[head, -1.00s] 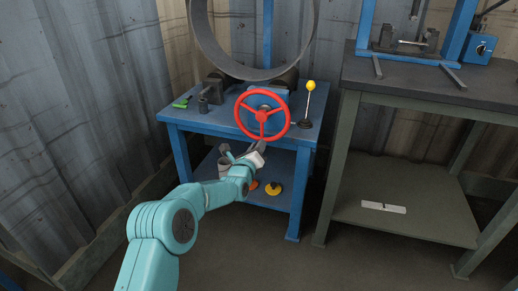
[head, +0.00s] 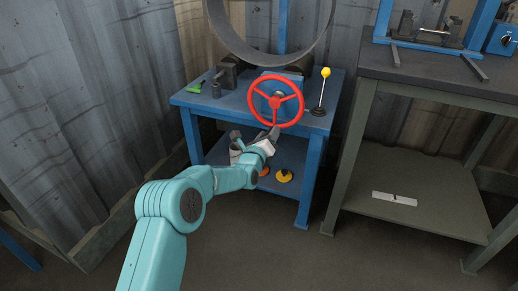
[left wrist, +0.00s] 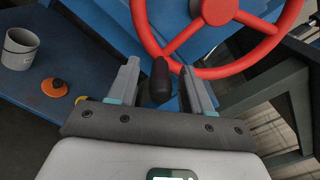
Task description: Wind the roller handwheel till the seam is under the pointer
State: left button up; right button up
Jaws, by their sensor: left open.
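The red handwheel (head: 252,100) stands upright at the front of the blue bench, below a large grey ring-shaped pipe (head: 230,40). My left gripper (head: 272,134) is at the wheel's lower rim. In the left wrist view the gripper (left wrist: 160,68) is open. A dark handle knob (left wrist: 160,84) by the red wheel rim (left wrist: 152,40) shows between its two fingers, with gaps visible on both sides. I cannot make out the seam or the pointer for certain. My right gripper is not in view.
A yellow-topped lever (head: 326,73) stands right of the wheel on the blue bench (head: 196,98). A grey cup (left wrist: 19,48) and orange piece (left wrist: 54,87) sit on the lower shelf. A dark-topped bench (head: 440,85) is close on the right.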

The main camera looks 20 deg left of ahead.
pick_arm(q)
jog(key=s+p, duration=0.3)
jog(key=s, duration=1.2)
jog(key=shift+s, duration=0.2)
